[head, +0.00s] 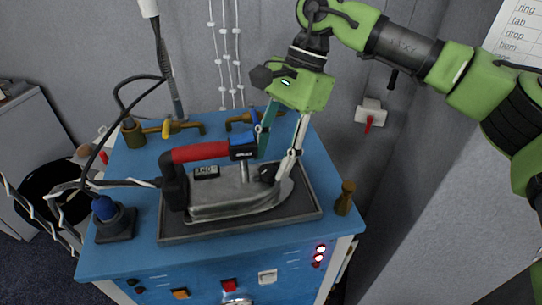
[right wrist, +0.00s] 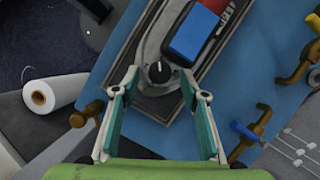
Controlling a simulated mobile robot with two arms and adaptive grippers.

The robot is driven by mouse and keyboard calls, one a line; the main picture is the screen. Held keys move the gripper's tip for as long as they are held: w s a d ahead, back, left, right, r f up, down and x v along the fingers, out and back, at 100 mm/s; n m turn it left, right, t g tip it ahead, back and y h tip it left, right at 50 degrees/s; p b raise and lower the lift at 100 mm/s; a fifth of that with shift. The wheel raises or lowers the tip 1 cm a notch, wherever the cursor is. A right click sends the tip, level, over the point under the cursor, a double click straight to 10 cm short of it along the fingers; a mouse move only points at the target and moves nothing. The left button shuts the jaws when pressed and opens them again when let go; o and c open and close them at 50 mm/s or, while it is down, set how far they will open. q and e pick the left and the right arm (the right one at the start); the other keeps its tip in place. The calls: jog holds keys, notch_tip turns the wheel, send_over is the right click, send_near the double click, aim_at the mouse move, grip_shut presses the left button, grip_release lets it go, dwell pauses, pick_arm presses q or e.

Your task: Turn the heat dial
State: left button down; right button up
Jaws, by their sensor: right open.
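A steam iron (head: 235,195) with a red handle (head: 200,151) and a blue end piece sits on a dark-rimmed tray (head: 240,230). Its heat dial (right wrist: 158,72) is a small black knob with a white mark, on the iron's grey body near one end. In the head view the dial (head: 268,173) is partly covered by my fingers. My right gripper (head: 273,168) reaches down over that end. In the right wrist view my right gripper (right wrist: 159,78) is open, with one finger on each side of the dial and gaps to it. My left gripper is not in view.
The tray lies on a blue workstation (head: 140,200) with brass valves (head: 181,127) at the back and a brass peg (head: 345,198) at the right. A black-and-blue fitting (head: 114,222) and cables stand at the left. A white roll (right wrist: 49,93) shows in the right wrist view.

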jog(key=shift+s+a+f, duration=0.15)
jog(key=shift+a+f, duration=0.05)
jog(key=shift+f, duration=0.5)
jog(key=c, duration=1.1)
jog(key=shift+f+b, duration=0.1)
jog(key=shift+b, duration=0.2)
jog(key=m+b, duration=0.2)
jog(key=b, duration=0.1)
jog(key=shift+f+t+y, duration=0.2)
jog(key=shift+t+y, duration=0.1)
jog(key=shift+t, duration=0.1)
jog(key=shift+s+d+r+m+b, duration=0.1)
jog(key=shift+s+r+m+b, duration=0.1)
jog(key=shift+m+b, duration=0.35)
jog(key=shift+r, duration=0.15)
jog(key=shift+w, duration=0.1)
